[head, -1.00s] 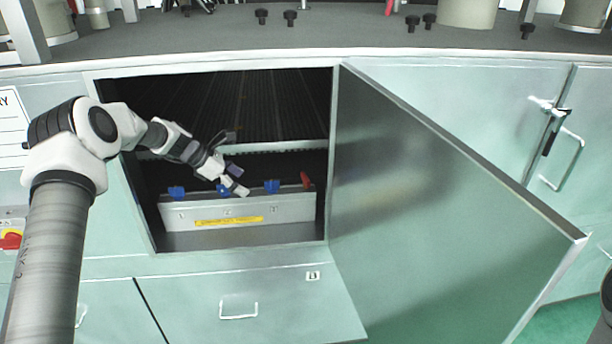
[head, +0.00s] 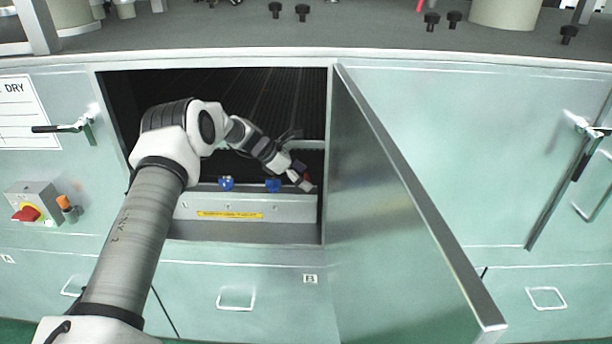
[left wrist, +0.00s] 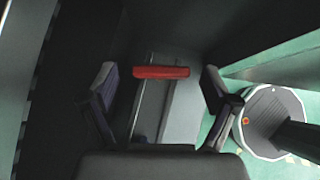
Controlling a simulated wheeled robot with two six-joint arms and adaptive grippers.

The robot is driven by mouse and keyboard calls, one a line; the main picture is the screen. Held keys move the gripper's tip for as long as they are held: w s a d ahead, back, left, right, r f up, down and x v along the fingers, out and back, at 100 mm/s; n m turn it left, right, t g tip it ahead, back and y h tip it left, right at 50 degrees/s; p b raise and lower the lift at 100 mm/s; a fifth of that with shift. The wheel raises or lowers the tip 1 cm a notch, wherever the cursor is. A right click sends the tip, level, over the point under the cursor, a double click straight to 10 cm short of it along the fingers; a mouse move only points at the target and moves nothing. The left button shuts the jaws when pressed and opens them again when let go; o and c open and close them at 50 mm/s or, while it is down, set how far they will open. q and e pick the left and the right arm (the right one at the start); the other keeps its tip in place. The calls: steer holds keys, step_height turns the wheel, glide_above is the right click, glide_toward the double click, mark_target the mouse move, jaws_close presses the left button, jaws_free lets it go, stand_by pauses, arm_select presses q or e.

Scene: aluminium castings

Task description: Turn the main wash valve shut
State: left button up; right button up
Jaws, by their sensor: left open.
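A red bar-shaped valve handle (left wrist: 161,72) lies crosswise between the fingertips in the left wrist view, with a gap on both sides. In the head view the red handle (head: 307,173) stands at the right end of the pale manifold box (head: 275,207) inside the open cabinet, partly hidden by my left gripper. My left gripper (head: 303,179) is open at the handle; it also shows open in the left wrist view (left wrist: 160,87). I cannot tell whether it touches the handle. Blue valve handles (head: 226,184) (head: 273,185) sit along the box to its left. My right gripper is not in view.
The open cabinet door (head: 400,200) stands close to the right of my left gripper. A yellow label (head: 230,215) is on the box front. A red knob (head: 26,213) is on the panel at far left. The cabinet's side walls leave little room.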

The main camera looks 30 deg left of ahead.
arm_select(q)
steer(key=shift+w+d+f, duration=0.25)
steer(key=shift+w+d, duration=0.05)
steer(key=shift+s+a, duration=0.1)
steer(key=shift+s, duration=0.05)
steer(key=shift+s+a+r, duration=0.1)
steer(key=shift+c, duration=1.4)
steer(key=c, duration=0.9)
steer(key=shift+o, duration=0.2)
steer(key=m+b, duration=0.1)
steer(key=m+g+b, duration=0.1)
steer(key=b, duration=0.1)
steer(key=shift+a+f+h, duration=0.1)
steer(key=shift+f+h, duration=0.3)
steer(key=shift+r+m+g+h+b, duration=0.3)
steer(key=shift+m+b, duration=0.1)
steer(key=shift+b, duration=0.2)
